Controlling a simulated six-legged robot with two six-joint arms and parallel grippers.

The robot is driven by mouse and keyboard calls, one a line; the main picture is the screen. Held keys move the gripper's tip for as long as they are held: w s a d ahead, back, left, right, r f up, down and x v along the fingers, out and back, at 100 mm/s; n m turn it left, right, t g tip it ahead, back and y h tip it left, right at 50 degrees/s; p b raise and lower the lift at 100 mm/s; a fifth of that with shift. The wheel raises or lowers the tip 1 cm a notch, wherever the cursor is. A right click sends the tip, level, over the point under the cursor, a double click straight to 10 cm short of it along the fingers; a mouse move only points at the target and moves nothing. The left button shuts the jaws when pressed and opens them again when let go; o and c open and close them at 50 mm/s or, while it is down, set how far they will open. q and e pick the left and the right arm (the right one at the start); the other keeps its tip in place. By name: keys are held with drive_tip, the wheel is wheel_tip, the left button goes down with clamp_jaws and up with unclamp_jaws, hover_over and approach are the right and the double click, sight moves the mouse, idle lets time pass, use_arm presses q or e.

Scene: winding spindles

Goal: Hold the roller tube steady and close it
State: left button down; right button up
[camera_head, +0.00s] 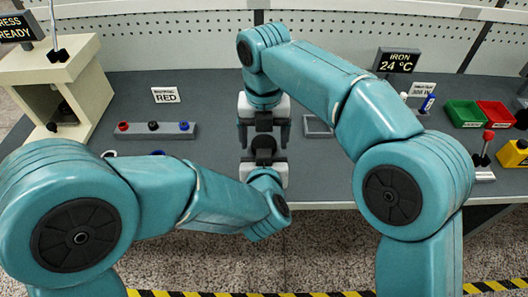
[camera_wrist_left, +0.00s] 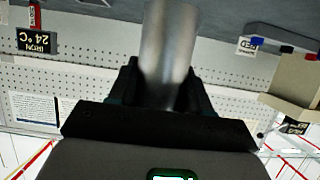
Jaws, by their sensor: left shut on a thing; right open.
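The roller tube (camera_wrist_left: 168,45) is a smooth grey metallic cylinder. In the left wrist view it stands between the dark fingers of my left gripper (camera_wrist_left: 160,90), which is shut on it, and it runs out past the top edge. In the head view my left gripper (camera_head: 264,150) is low at the table's front edge, and I cannot make out the tube there. My right gripper (camera_head: 264,124) is open just above and beyond the left one, fingers pointing down. Whether it touches the tube cannot be told. The tube's ends and any cap are hidden.
A rack with red, black and blue ends (camera_head: 154,130) stands left of the grippers, by a RED sign (camera_head: 165,95). A beige press (camera_head: 55,75) is at far left. Green (camera_head: 464,114) and red (camera_head: 496,114) bins and an IRON display (camera_head: 396,61) stand right.

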drive_tip(key=shift+f, duration=0.2)
drive_tip(key=c, duration=1.1)
drive_tip(key=o, duration=1.1)
drive_tip(key=shift+o, duration=0.2)
drive_tip(key=shift+r, duration=2.3)
drive_tip(key=o, duration=0.4)
drive_tip(key=shift+c, duration=0.2)
